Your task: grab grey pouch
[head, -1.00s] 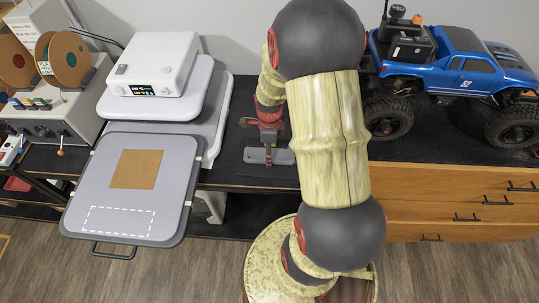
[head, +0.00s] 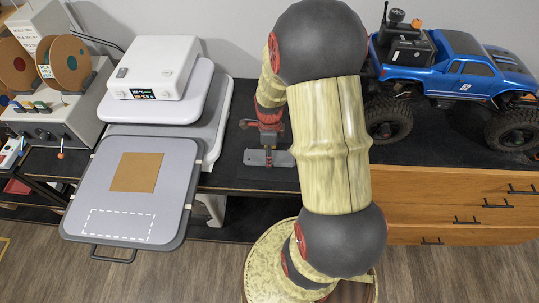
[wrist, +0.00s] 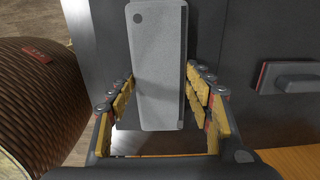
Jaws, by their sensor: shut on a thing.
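The grey pouch (wrist: 158,50) is a flat, light grey, oblong piece with a dark round spot near one corner. In the wrist view it lies lengthwise between the yellow-padded fingers of my gripper (wrist: 160,88), which is shut on it. In the head view my gripper (head: 267,138) points down at the black bench top, with a grey flat piece (head: 284,158) at its fingers. My arm and gripper hide part of it there. I cannot tell whether it touches the bench.
A white heat press (head: 155,65) with a grey pull-out plate (head: 115,210) stands left of my gripper. A blue crawler truck (head: 455,65) stands at right above wooden drawers (head: 450,190). Spools (head: 65,60) are at far left.

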